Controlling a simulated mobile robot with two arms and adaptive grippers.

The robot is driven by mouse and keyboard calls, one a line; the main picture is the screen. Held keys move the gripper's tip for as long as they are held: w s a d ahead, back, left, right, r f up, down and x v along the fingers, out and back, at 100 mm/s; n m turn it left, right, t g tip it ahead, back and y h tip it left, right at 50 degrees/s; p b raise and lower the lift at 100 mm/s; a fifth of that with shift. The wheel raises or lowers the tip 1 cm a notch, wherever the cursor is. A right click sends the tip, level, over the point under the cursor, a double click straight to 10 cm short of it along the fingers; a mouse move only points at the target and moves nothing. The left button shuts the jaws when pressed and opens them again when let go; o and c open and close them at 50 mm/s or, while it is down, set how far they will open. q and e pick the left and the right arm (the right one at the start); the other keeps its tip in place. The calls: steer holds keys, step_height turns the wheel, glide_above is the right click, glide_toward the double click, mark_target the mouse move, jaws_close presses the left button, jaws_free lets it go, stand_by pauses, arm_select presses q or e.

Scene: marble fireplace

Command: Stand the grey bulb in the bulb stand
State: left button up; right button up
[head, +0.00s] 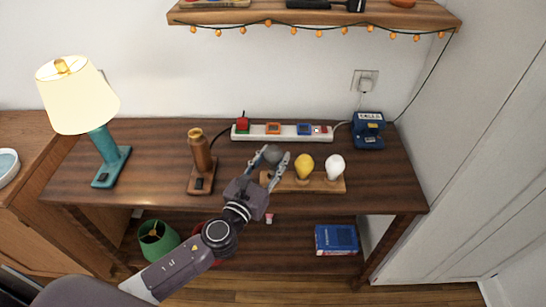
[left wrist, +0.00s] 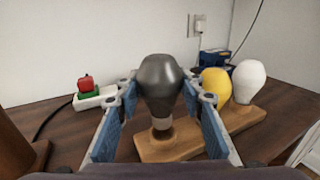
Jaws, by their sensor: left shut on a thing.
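The grey bulb (head: 272,153) is between the fingers of my left gripper (head: 272,160), which is shut on it. In the left wrist view the grey bulb (left wrist: 160,85) is upright, round end up. Its metal base is over or in the left end of the wooden bulb stand (left wrist: 195,148); I cannot tell if it is seated. In the head view the bulb stand (head: 320,184) also holds a yellow bulb (head: 304,167) and a white bulb (head: 335,167), both upright to the right of the grey one. My right gripper is not in view.
A power strip (head: 282,137) lies behind the stand. A blue device (head: 368,130) is at the back right. A brown lamp base (head: 201,160) and a lit teal lamp (head: 105,150) stand to the left. A shelf (head: 320,18) with string lights hangs above.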

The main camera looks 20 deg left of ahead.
mark_target(271, 169)
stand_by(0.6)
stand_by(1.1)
arm_select(q)
steer(key=shift+f+b, duration=1.15)
steer(key=shift+f, duration=0.4)
steer(key=o, duration=1.2)
steer(key=shift+s, duration=0.15)
steer(key=s, duration=0.4)
steer(key=s+a, duration=0.1)
steer(key=s, duration=0.6)
steer(key=shift+s+a, duration=0.3)
steer(key=shift+s, duration=0.05)
